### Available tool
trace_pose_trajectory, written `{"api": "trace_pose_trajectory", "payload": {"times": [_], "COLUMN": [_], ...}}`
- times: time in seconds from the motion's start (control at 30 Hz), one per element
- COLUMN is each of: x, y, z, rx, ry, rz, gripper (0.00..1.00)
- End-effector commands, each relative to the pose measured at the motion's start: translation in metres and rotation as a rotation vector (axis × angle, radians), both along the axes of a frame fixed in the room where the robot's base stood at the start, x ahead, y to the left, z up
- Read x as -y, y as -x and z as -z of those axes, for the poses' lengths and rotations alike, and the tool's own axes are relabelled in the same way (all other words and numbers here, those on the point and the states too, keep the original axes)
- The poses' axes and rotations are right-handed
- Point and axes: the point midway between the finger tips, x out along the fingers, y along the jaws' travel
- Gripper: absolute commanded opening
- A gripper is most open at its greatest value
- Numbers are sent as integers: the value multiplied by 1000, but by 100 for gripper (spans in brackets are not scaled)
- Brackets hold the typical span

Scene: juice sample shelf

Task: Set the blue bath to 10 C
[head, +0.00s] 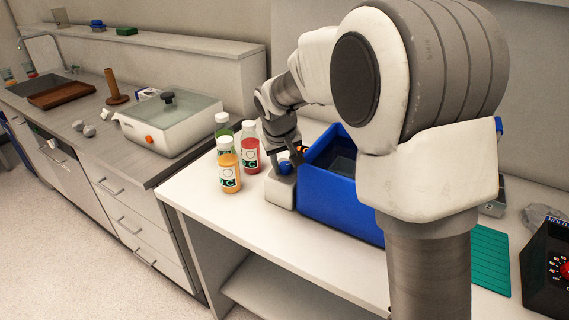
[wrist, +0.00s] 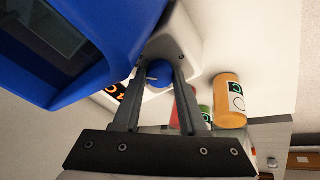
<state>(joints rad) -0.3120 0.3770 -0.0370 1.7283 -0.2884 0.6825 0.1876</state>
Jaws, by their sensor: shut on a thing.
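The blue bath (head: 337,200) stands on the white table, partly hidden behind my arm. A pale control box is attached at its left end, and it also shows in the wrist view (wrist: 182,45). A blue knob (head: 285,168) sits on this box. In the wrist view, the knob (wrist: 159,74) is between the fingertips of my gripper (wrist: 160,78), which is shut on it. Orange digits glow on a dark display (wrist: 117,90) beside the knob, partly hidden by a finger and too small to read. In the head view, my gripper (head: 288,150) is just above the knob.
An orange bottle (head: 228,172), a red bottle (head: 250,152) and a green bottle (head: 222,126) stand close left of the control box. A teal mat (head: 490,258) and a dark box with a dial (head: 548,270) are at the right. The table's front left is clear.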

Motion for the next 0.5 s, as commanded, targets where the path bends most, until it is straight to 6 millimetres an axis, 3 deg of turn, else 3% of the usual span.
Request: {"api": "trace_pose_trajectory", "payload": {"times": [0.17,0.2,0.27,0.5], "x": [0,0,0,0], "y": [0,0,0,0], "z": [0,0,0,0], "rx": [-1,-1,-1,-1], "ry": [0,1,1,1], "rz": [0,-1,-1,-1], "gripper": [0,43,54,54]}}
